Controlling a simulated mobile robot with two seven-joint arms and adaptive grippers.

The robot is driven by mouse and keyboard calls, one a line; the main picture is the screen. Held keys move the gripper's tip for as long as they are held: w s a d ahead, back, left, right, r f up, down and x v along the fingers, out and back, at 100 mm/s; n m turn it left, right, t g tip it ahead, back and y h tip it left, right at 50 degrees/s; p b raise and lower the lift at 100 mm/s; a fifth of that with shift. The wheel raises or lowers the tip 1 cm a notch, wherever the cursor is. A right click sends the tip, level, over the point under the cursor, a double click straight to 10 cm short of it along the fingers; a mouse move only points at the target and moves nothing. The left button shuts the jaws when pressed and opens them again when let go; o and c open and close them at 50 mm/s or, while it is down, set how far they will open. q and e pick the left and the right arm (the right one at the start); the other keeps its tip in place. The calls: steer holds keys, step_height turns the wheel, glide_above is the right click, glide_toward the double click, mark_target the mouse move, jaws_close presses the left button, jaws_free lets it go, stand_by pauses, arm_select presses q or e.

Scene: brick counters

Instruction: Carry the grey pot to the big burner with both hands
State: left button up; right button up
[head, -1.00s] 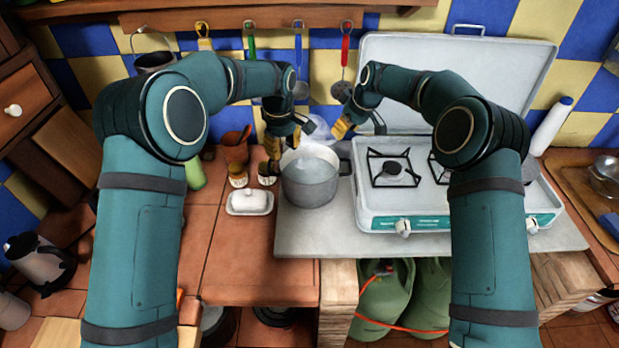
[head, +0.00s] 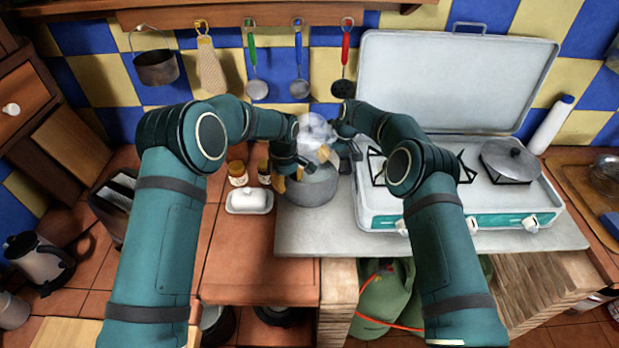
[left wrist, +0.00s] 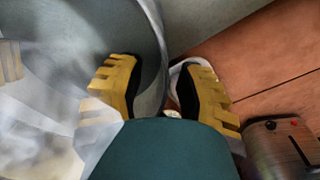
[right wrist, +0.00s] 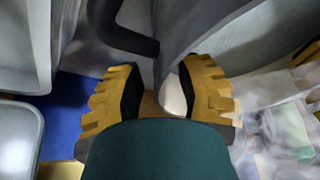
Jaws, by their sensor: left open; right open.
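The grey pot (head: 312,190) stands on the grey slab left of the stove, with pale steam above it. My left gripper (head: 288,176) is open at the pot's left side. In the left wrist view, the pot's rim and wall (left wrist: 150,45) lie by its fingers. My right gripper (head: 332,156) is open at the pot's back right. In the right wrist view, a dark handle (right wrist: 128,32) and the pot's wall (right wrist: 190,25) lie just beyond its fingers. The left burner's grate (head: 376,167) is partly hidden by my right arm; I cannot tell which burner is bigger.
The white stove (head: 380,214) has its lid raised behind. A white butter dish (head: 249,201) and small jars (head: 238,174) stand close left of the pot. Utensils hang on the back wall.

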arm_select(q)
steer(key=shift+f, duration=0.2)
arm_select(e)
steer(key=shift+f, duration=0.2)
steer(key=shift+a, duration=0.1)
arm_select(q)
steer(key=shift+c, duration=0.2)
arm_select(e)
steer(key=shift+c, duration=0.2)
arm_select(q)
jaws_close()
arm_select(e)
jaws_close()
arm_select(q)
steer(key=shift+r, duration=0.15)
arm_select(e)
steer(key=shift+w+r, duration=0.1)
steer(key=shift+r, duration=0.15)
